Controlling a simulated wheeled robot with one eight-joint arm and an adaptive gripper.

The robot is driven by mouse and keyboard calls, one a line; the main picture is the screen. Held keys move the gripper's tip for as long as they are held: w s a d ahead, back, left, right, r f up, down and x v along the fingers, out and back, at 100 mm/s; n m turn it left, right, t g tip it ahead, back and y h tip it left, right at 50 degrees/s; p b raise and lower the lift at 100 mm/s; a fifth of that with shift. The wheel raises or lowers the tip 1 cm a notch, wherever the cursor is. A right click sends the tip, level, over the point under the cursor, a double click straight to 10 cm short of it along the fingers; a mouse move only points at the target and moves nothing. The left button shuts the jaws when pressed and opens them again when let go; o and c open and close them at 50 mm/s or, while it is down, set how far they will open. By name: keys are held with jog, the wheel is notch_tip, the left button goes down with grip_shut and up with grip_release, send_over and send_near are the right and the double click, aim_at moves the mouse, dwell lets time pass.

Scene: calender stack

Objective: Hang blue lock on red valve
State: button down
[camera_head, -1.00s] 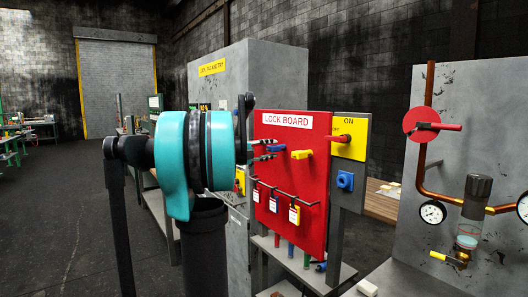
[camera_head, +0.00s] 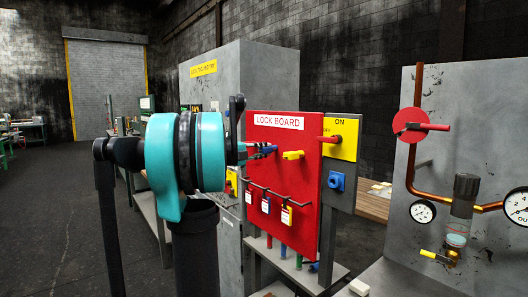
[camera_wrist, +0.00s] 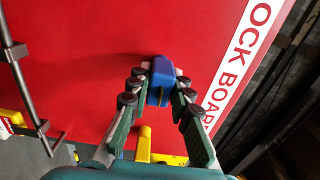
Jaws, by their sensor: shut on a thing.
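The blue lock (camera_head: 264,150) is at the upper left of the red lock board (camera_head: 280,215), under the "LOCK BOARD" label. My gripper (camera_head: 252,152) reaches the board from the left and is shut on the lock. In the wrist view the blue lock (camera_wrist: 161,80) sits between the two fingertips (camera_wrist: 158,88), against or very near the red board. Whether it still rests on a peg is hidden. A red valve handle (camera_head: 432,127) with a round red plate (camera_head: 408,122) is on the copper pipe at the right, apart from my gripper.
A yellow lock (camera_head: 293,155) is just right of the blue lock. Tagged items (camera_head: 266,206) hang on a rail below. A yellow switch plate (camera_head: 341,140) with a red handle and a blue socket (camera_head: 337,182) stand between the board and the pipe panel. Gauges (camera_head: 423,212) flank the pipe.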

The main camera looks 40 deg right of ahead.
jog(key=shift+a, duration=0.15)
jog(key=shift+w+a, duration=0.15)
jog(key=shift+a, duration=0.9)
jog(key=shift+w+a, duration=0.1)
jog(key=shift+a, duration=0.9)
